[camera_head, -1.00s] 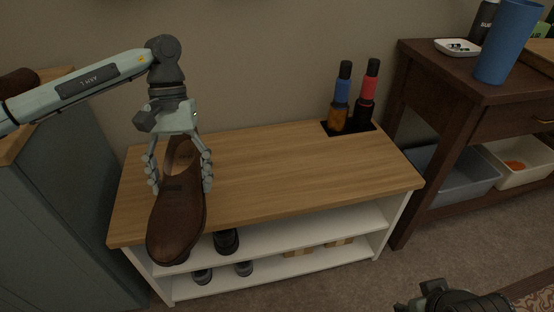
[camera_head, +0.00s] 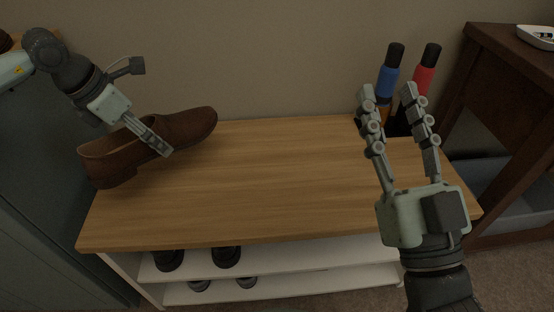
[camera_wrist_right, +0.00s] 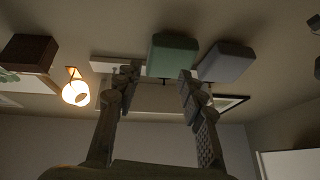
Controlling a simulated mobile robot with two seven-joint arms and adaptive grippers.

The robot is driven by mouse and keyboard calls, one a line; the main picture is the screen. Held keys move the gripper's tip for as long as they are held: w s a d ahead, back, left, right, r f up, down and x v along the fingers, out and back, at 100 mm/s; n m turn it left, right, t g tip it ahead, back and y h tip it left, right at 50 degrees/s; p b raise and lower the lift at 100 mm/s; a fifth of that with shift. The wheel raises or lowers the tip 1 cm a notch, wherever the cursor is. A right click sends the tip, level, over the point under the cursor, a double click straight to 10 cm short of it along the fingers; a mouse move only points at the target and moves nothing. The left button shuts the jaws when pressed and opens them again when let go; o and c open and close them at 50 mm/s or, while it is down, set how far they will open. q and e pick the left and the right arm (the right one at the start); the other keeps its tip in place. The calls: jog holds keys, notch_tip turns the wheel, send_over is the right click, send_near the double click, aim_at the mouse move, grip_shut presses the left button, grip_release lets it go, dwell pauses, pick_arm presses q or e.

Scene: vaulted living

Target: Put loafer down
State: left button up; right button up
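The brown loafer (camera_head: 185,127) is at the left end of the wooden-topped bench (camera_head: 260,180), turned sideways with its heel to the left and toe to the right. My left gripper (camera_head: 156,142) has its fingers across the loafer's side and appears shut on it; the far finger is hidden. I cannot tell whether the sole touches the bench top. My right gripper (camera_head: 388,92) is open and empty, fingers pointing up the picture in front of the bottles. In the right wrist view its two fingers (camera_wrist_right: 157,78) are apart with nothing between them.
Dark shoes (camera_head: 226,256) are on the shelves below. A grey cabinet (camera_head: 50,220) is at the left, a dark side table (camera_head: 510,90) at the right. The bench middle is clear.

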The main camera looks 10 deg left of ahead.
pick_arm(q)
jog(key=shift+w+a+r+n, duration=0.1)
jog(key=shift+r+n, duration=0.05)
jog(key=shift+n, duration=0.15)
notch_tip(320, 180, down, 10)
jog(key=shift+r+b, duration=0.1)
jog(key=shift+b, duration=0.7)
jog(key=o, duration=1.5)
jog(key=shift+f, duration=0.2)
pick_arm(e)
jog(key=s+r+t, duration=0.1)
jog(key=s+d+r+t, duration=0.1)
jog(key=r+t, duration=0.1)
jog(key=shift+s+d+y, duration=0.1)
jog(key=shift+d+y, duration=0.05)
jog(key=shift+y, duration=0.15)
